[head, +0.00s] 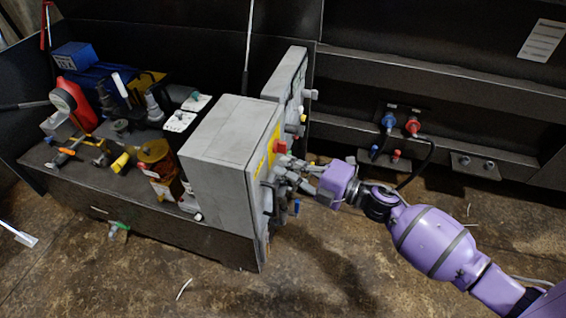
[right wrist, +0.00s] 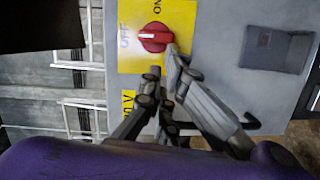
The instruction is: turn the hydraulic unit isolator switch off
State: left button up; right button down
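The isolator switch is a red rotary knob (right wrist: 153,37) on a yellow plate (right wrist: 135,55) lettered OFF and ON. In the right wrist view its white mark lies level, towards the OFF lettering at its left; ON stands above it. In the head view the knob (head: 279,147) is on the right-facing side of a grey cabinet (head: 222,140). My right gripper (right wrist: 162,62) is at the lower right edge of the knob. Its fingertips look apart, partly open, with nothing held between them. Whether a finger touches the knob is unclear. My left gripper is out of view.
A black hooked handle (right wrist: 252,123) and a recessed grey pocket (right wrist: 278,50) are near the fingers. A second grey cabinet (head: 287,75) stands behind. Red and blue hose couplings (head: 413,125) are on the rear wall. The bench (head: 100,195) at left is cluttered.

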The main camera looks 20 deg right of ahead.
jog(key=v, duration=1)
jog(key=shift+s, duration=0.35)
